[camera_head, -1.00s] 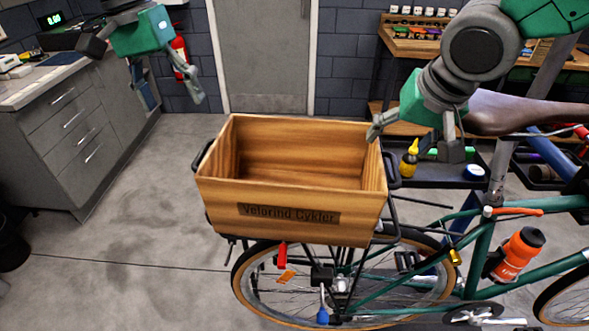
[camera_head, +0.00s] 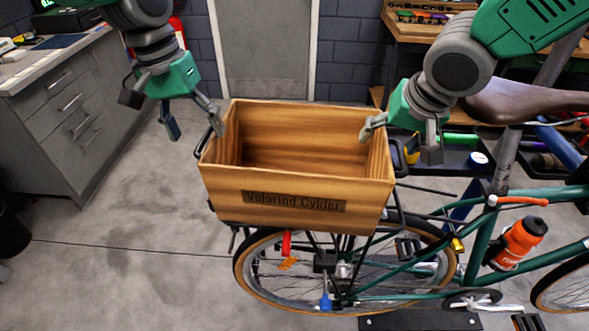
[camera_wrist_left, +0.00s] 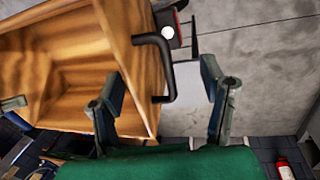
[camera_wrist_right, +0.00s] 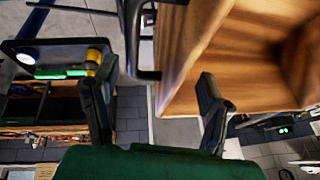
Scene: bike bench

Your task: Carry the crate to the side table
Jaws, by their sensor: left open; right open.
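The wooden crate (camera_head: 235,205), marked "Velorind Cykler", sits over the bike's rear wheel. It is empty, with a black handle on each end. My left gripper (camera_head: 194,122) is open at the crate's left end. In the left wrist view the left handle (camera_wrist_left: 170,75) and the end wall lie between the open fingers (camera_wrist_left: 163,100). My right gripper (camera_head: 402,138) is open at the right end, one finger over the inside and one outside. In the right wrist view the right handle (camera_wrist_right: 133,45) and end wall show between the fingers (camera_wrist_right: 155,95). The side table cannot be clearly told.
The teal bike (camera_head: 470,255) with its orange bottle (camera_head: 519,243) stands at the right, its saddle close to my right arm. A grey drawer cabinet (camera_head: 75,115) stands at the left. A workbench (camera_head: 440,30) is at the back right.

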